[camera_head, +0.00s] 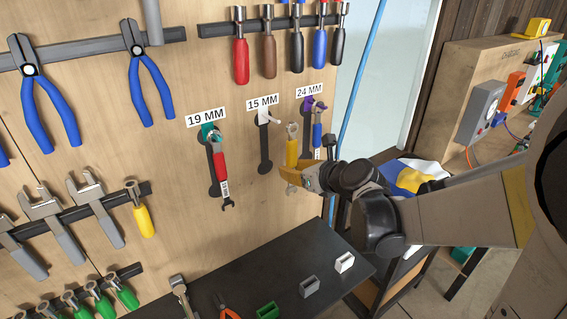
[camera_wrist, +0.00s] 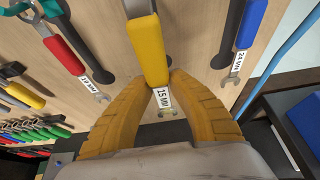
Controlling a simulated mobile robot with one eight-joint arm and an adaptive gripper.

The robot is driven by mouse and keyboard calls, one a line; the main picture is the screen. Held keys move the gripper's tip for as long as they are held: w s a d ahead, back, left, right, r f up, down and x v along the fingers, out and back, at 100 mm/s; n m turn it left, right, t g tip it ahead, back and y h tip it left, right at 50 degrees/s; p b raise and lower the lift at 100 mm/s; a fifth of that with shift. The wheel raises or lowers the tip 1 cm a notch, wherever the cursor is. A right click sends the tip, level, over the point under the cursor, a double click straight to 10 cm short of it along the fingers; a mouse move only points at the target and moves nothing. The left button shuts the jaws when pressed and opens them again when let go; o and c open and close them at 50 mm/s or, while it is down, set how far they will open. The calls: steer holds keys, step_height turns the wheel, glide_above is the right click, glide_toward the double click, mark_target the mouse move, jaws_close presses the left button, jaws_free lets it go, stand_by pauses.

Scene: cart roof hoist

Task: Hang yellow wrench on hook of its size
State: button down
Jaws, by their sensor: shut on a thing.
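The yellow wrench (camera_head: 292,150) is upright, ring end up, in front of the pegboard beside the 15 MM place. It reads 15 MM in the wrist view (camera_wrist: 147,48). My gripper (camera_head: 291,170) is shut on its lower handle; the yellow fingers (camera_wrist: 160,80) close around it. The white 15 MM hook (camera_head: 268,119) is bare, above a dark wrench outline (camera_head: 265,152). The wrench's ring is to the right of and below this hook, apart from it in the picture. The gap in depth is unclear.
A red wrench (camera_head: 218,160) hangs on the teal 19 MM hook (camera_head: 209,131). A blue wrench (camera_head: 317,130) hangs by the purple 24 MM hook (camera_head: 309,104), close to the right of the yellow one. Screwdrivers (camera_head: 298,52) hang above. A dark bench (camera_head: 255,275) lies below.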

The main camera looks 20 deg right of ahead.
steer(key=shift+w+a+f+b, duration=0.3)
steer(key=shift+w+a, duration=0.2)
steer(key=shift+w, duration=0.95)
steer(key=shift+w+a+f+b, duration=0.15)
steer(key=shift+w+a+b, duration=0.25)
steer(key=shift+w, duration=1)
steer(key=shift+w+a+f+b, duration=0.25)
steer(key=shift+w+a, duration=0.3)
steer(key=shift+w, duration=0.9)
steer(key=c, duration=1.2)
jaws_free()
